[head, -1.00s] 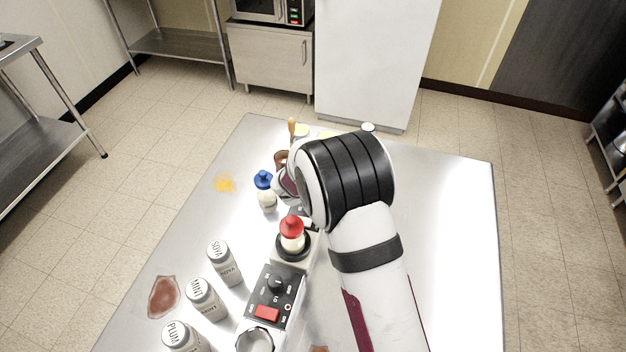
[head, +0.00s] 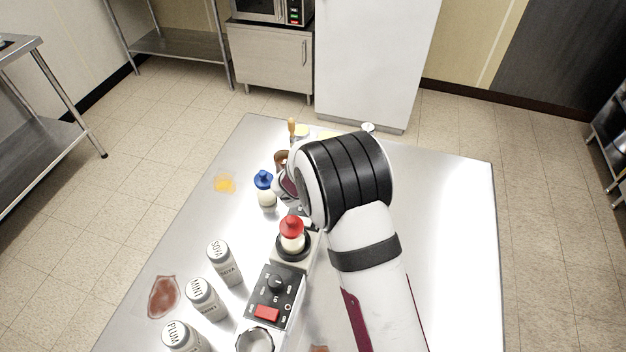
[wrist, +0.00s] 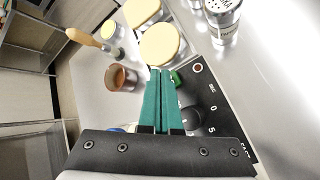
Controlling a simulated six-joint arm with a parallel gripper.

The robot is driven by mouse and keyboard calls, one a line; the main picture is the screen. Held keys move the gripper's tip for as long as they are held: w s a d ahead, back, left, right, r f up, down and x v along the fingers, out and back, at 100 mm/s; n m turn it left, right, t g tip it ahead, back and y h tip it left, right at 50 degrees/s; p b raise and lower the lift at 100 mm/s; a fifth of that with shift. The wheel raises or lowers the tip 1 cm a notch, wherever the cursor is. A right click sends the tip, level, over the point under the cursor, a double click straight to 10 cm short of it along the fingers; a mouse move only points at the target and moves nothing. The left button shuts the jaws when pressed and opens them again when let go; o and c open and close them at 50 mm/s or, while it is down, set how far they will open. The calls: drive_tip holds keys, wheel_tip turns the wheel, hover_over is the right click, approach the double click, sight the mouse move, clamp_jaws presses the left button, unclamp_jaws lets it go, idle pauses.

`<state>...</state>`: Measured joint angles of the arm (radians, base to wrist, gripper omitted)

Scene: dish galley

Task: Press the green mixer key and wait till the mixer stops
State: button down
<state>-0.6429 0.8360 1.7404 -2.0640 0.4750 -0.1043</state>
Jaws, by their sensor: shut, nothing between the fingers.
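The green mixer key (wrist: 176,78) shows in the wrist view on a dark control panel (wrist: 212,98) with the markings SEC, 0, 5 and FAST. My gripper (wrist: 160,72) has its two teal fingers side by side, shut and empty. Its tips are right beside the green key and cover part of it. I cannot tell whether they touch it or whether it is pressed in. A dark round knob on the panel is partly behind the fingers. In the head view my arm hides the fingertips and the key. Whether the mixer runs cannot be told.
A blue-topped bottle (head: 265,190) and several shakers stand left. A brown cup (wrist: 121,78) and cream-topped jars (wrist: 160,45) are near my gripper.

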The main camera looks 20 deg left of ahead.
drive_tip(key=shift+f, duration=0.25)
drive_tip(key=shift+f, duration=0.45)
idle(0.6)
drive_tip(key=shift+r, duration=0.85)
drive_tip(key=shift+r, duration=0.1)
wheel_tip(320, 180, up, 5)
drive_tip(key=shift+f, duration=0.1)
idle(0.3)
idle(0.5)
